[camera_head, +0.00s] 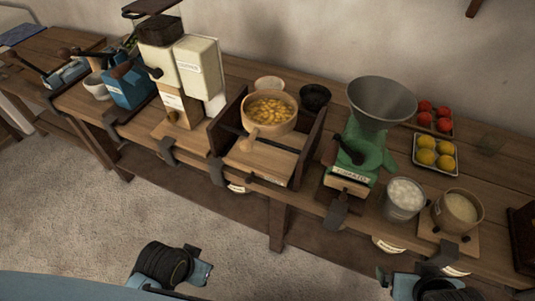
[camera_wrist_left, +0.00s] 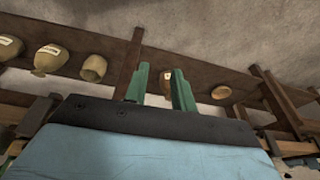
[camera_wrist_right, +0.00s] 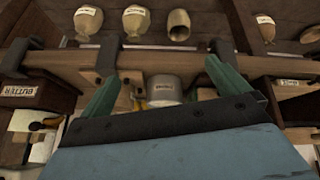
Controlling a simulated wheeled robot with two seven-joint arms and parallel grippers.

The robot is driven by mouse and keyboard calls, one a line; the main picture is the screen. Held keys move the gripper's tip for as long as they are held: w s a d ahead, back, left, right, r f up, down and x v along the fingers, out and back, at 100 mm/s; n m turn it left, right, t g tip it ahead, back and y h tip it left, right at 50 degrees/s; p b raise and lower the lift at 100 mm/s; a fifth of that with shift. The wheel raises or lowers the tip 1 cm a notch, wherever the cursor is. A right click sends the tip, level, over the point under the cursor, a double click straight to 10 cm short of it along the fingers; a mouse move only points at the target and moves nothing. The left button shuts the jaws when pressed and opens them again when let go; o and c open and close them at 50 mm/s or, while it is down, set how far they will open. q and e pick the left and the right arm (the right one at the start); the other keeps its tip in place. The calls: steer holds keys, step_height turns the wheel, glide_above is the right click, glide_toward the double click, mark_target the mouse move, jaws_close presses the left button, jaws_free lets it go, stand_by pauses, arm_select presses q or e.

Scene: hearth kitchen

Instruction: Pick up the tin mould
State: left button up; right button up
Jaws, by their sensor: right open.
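No thing is clearly marked as the tin mould. The likeliest is a grey metal tin (camera_head: 404,200) filled with white lumps, standing near the table's front edge in the head view. In the right wrist view a grey labelled cylinder (camera_wrist_right: 165,90), perhaps the same tin, shows between the fingers, beyond them. My right gripper (camera_wrist_right: 161,72) is open and empty, with its fingers wide apart. It is low at the right of the head view, in front of the table and apart from the tin. My left gripper (camera_wrist_left: 161,70) is empty, with a narrow gap between its fingers, away from the table.
A green mill (camera_head: 372,150) with a metal funnel stands left of the tin, and a wooden tub (camera_head: 458,210) right of it. Yellow fruit (camera_head: 435,150) lies in a tray behind. A wooden bowl (camera_head: 270,110) is further left. Clamps (camera_head: 337,212) jut from the table edge.

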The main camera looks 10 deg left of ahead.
steer(key=w+d+t, duration=0.2)
steer(key=w+d, duration=0.1)
steer(key=w, duration=0.1)
arm_select(q)
steer(key=s+a+f+g, duration=0.1)
steer(key=s+f, duration=0.4)
steer(key=f, duration=0.6)
steer(key=s+f, duration=0.5)
steer(key=f, duration=0.7)
arm_select(e)
steer(key=t+y, duration=0.3)
steer(key=t, duration=0.3)
glide_toward(398, 185)
steer(key=shift+n+g, duration=0.3)
steer(key=shift+n, duration=0.1)
steer(key=x, duration=0.4)
steer(key=shift+w+a+r+b, duration=0.1)
steer(key=shift+w+b, duration=0.2)
steer(key=shift+w, duration=0.05)
arm_select(q)
steer(key=s+a+f+g, duration=0.1)
steer(key=s+a+f, duration=0.1)
steer(key=s+f, duration=0.3)
steer(key=s, duration=0.4)
steer(key=shift+s+f, duration=0.25)
steer(key=shift+f, duration=0.05)
steer(key=shift+a, duration=0.1)
arm_select(e)
steer(key=shift+c, duration=0.3)
